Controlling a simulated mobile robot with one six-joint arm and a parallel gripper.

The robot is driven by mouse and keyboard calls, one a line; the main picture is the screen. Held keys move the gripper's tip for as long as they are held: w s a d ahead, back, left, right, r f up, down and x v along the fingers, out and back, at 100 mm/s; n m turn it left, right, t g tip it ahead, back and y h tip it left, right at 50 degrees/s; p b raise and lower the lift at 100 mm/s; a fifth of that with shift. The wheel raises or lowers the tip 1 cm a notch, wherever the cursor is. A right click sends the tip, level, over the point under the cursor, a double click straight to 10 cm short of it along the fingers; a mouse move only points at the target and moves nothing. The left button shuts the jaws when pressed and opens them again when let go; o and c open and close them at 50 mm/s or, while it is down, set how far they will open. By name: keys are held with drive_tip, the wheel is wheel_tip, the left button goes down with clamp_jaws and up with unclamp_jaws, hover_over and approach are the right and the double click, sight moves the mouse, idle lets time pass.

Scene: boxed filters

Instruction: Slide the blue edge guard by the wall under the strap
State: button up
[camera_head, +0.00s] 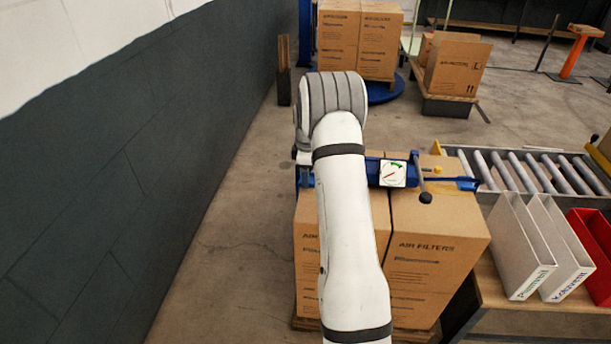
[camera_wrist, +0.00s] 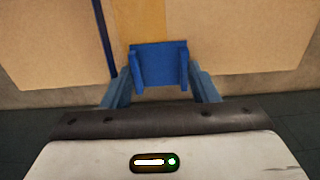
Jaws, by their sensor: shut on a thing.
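The blue edge guard (camera_wrist: 160,62) sits between the fingers of my gripper (camera_wrist: 159,78) in the wrist view. My gripper is shut on it. I cannot tell whether the guard touches the carton. In the head view my arm hides the gripper and the guard. The strapped air filter cartons (camera_head: 435,240) stand below my arm, with a blue strapping device (camera_head: 448,181) on top.
A dark wall (camera_head: 130,150) runs along the left, with bare floor (camera_head: 225,230) between it and the cartons. A roller conveyor (camera_head: 530,170) and white binders (camera_head: 520,250) stand close on the right. More cartons (camera_head: 360,40) stand behind.

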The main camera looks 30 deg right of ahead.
drive_tip(key=shift+w+d+p, duration=0.4)
drive_tip(key=shift+w+d, duration=0.3)
drive_tip(key=shift+w, duration=0.3)
drive_tip(key=shift+w+d, duration=0.1)
drive_tip(key=shift+w, duration=0.05)
drive_tip(key=shift+w+d+p, duration=0.3)
drive_tip(key=shift+w+d, duration=0.15)
drive_tip(key=shift+w, duration=0.25)
drive_tip(key=o, duration=1.1)
drive_tip(key=shift+c, duration=0.2)
wheel_tip(320, 180, up, 8)
